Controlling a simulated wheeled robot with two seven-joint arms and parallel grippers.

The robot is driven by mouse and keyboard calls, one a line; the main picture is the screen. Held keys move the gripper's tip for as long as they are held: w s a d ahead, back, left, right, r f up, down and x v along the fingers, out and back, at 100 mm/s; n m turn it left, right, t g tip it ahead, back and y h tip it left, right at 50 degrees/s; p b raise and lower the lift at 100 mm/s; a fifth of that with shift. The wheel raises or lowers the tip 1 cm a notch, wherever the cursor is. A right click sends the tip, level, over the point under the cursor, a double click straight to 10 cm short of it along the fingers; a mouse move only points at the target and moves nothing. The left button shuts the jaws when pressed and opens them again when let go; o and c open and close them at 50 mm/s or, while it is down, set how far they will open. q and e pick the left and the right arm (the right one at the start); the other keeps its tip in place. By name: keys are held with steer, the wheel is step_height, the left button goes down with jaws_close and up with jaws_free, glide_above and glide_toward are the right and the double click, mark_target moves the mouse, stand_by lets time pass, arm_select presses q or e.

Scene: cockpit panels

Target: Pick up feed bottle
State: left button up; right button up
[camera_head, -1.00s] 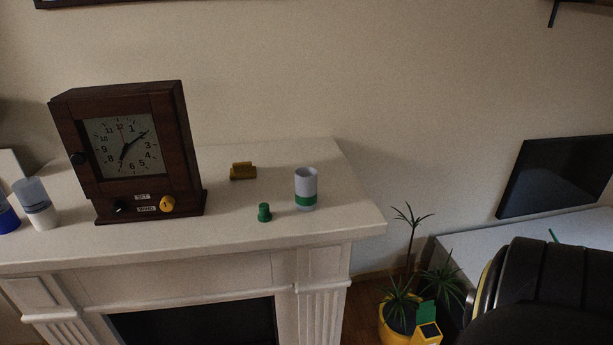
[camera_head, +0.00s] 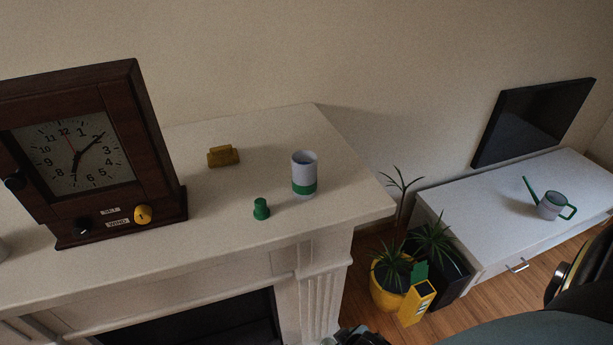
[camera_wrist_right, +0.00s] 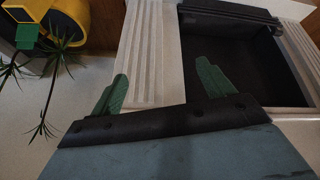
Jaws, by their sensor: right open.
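A white cylindrical bottle (camera_head: 305,174) with a green band stands upright and open-topped on the mantel, near its right end; it looks like the feed bottle. A small green cap (camera_head: 261,208) stands to its left, apart from it. My right gripper is open and empty in the right wrist view (camera_wrist_right: 162,88), with green finger pads spread in front of the fireplace. The bottle does not show in that view. Dark parts at the bottom edge of the head view look like this gripper, below the mantel. My left gripper is not in view.
A dark wooden clock (camera_head: 85,155) stands on the mantel (camera_head: 240,245) at left. A yellow block (camera_head: 223,156) lies behind the cap. On the floor are a yellow pot (camera_head: 388,287) and a yellow box (camera_head: 416,302). A watering can (camera_head: 552,205) stands on the white cabinet (camera_head: 490,215).

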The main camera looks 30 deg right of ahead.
steer(key=w+d+r+t+p, duration=0.1)
steer(key=w+r, duration=0.2)
steer(key=r, duration=0.3)
steer(key=w+r+m+t+h, duration=0.1)
steer(key=w+r, duration=0.2)
steer(key=r, duration=0.4)
steer(key=w+d+r+t+p, duration=0.1)
steer(key=w+r, duration=0.2)
steer(key=r, duration=0.3)
steer(key=m+t+h+p, duration=0.1)
steer(key=m+t+h, duration=0.15)
steer(key=t, duration=0.25)
glide_toward(304, 162)
steer(key=shift+t+y, duration=0.35)
steer(key=shift+t, duration=0.05)
steer(key=w+d+f, duration=0.2)
steer(key=w, duration=0.1)
steer(key=w+f, duration=0.1)
steer(key=w, duration=0.1)
steer(key=shift+d+f, duration=0.1)
steer(key=shift+d, duration=0.3)
steer(key=shift+p+x, duration=0.7)
steer(key=shift+x, duration=2.2)
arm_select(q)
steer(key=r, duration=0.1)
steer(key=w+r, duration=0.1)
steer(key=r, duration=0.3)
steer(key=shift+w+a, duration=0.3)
arm_select(e)
steer(key=shift+a, duration=0.15)
